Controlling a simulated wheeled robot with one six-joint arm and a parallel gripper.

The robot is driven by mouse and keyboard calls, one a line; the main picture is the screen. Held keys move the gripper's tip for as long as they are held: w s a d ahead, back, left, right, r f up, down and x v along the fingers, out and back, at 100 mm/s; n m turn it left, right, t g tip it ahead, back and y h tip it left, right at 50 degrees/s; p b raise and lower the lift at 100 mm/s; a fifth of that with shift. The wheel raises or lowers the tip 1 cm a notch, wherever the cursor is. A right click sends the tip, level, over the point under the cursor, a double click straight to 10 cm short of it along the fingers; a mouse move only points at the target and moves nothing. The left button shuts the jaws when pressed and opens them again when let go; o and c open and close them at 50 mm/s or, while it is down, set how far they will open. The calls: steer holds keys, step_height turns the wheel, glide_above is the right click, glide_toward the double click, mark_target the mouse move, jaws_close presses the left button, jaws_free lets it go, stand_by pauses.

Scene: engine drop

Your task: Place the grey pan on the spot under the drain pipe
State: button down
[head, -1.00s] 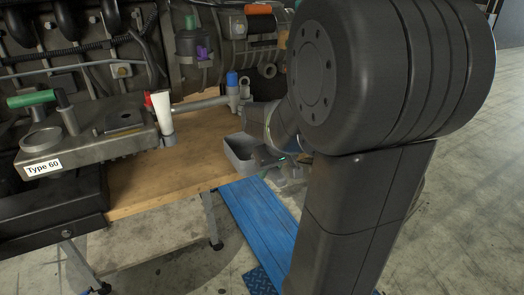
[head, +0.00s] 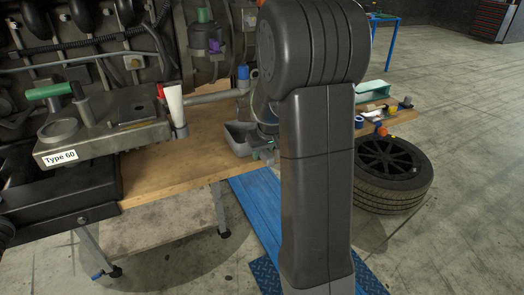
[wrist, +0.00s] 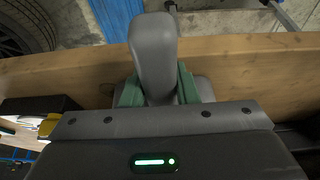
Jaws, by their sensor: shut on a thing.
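The grey pan (head: 238,142) is at the right end of the wooden bench in the head view, below the outer end of the drain pipe (head: 210,98). I cannot tell whether its underside touches the wood. My gripper (head: 264,153) is at the pan's right side, partly hidden by my arm. In the wrist view my gripper (wrist: 159,88) has its green fingers shut on a grey part of the pan (wrist: 153,48), above the wood. The marked spot is not visible.
A blue-capped fitting (head: 243,77) stands at the pipe's end. A white-and-red tube (head: 174,104) stands left of the pan. The wooden bench (head: 165,180) is bare in front. A tyre (head: 393,178) and a blue ramp (head: 258,205) are on the floor.

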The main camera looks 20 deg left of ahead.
steer(key=shift+f, duration=0.2)
steer(key=c, duration=1.1)
jaws_free()
steer(key=shift+r, duration=0.1)
steer(key=shift+s+d+r, duration=0.1)
steer(key=shift+r, duration=0.55)
steer(key=v, duration=1.1)
steer(key=shift+s, duration=0.15)
